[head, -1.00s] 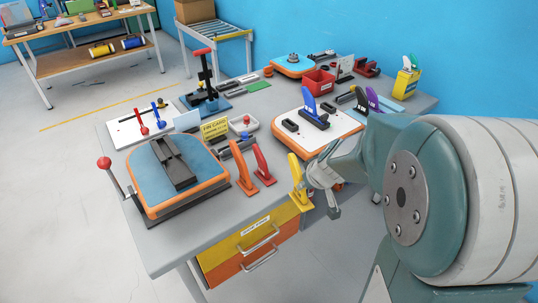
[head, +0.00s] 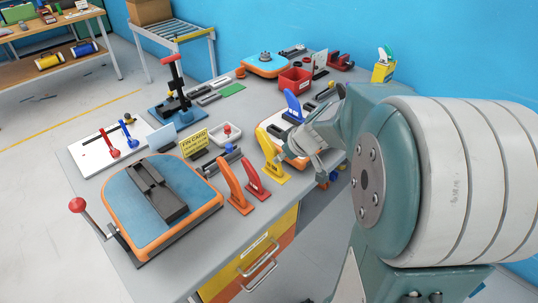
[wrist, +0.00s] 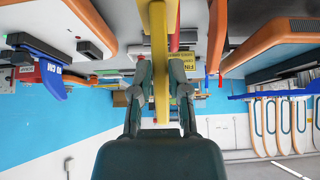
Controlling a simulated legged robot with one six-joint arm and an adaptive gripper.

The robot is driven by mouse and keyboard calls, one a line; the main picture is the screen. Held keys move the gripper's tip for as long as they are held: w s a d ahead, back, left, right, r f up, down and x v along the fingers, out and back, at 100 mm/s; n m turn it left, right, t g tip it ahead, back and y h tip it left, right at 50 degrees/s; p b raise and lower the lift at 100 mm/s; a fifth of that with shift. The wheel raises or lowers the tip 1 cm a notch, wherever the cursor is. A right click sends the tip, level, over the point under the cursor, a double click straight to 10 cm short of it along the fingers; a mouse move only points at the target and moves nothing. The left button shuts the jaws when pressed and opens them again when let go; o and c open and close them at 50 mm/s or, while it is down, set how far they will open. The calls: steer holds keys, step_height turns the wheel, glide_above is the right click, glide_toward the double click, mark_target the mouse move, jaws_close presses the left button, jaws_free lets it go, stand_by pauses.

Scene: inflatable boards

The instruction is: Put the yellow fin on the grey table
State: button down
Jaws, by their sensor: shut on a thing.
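The yellow fin (head: 267,147) is upright, just right of the red fin (head: 252,180), with its base over the front part of the grey table (head: 198,248). I cannot tell whether the base touches the tabletop. My gripper (head: 284,140) comes in from the right and is shut on the yellow fin. In the wrist view, the yellow fin (wrist: 160,50) runs between the two dark fingers of my gripper (wrist: 160,75).
An orange fin (head: 234,188) stands left of the red one. A blue-topped board (head: 118,200) lies at the front left. A white-topped board (head: 296,160) with a blue fin (head: 292,104) is behind my gripper. A yellow card (head: 194,142) and red bin (head: 295,80) stand farther back.

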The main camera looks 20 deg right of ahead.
steer(key=shift+w+d+f, duration=0.4)
steer(key=shift+w+f, duration=0.75)
steer(key=shift+f, duration=0.5)
steer(key=shift+w+d+f, duration=0.4)
steer(key=shift+w+f, duration=0.7)
steer(key=shift+f, duration=0.6)
steer(key=shift+w+d+f, duration=0.4)
steer(key=shift+w+f, duration=0.75)
steer(key=shift+f, duration=0.5)
steer(key=shift+f, duration=0.1)
steer(key=c, duration=0.6)
jaws_free()
steer(key=shift+d, duration=0.1)
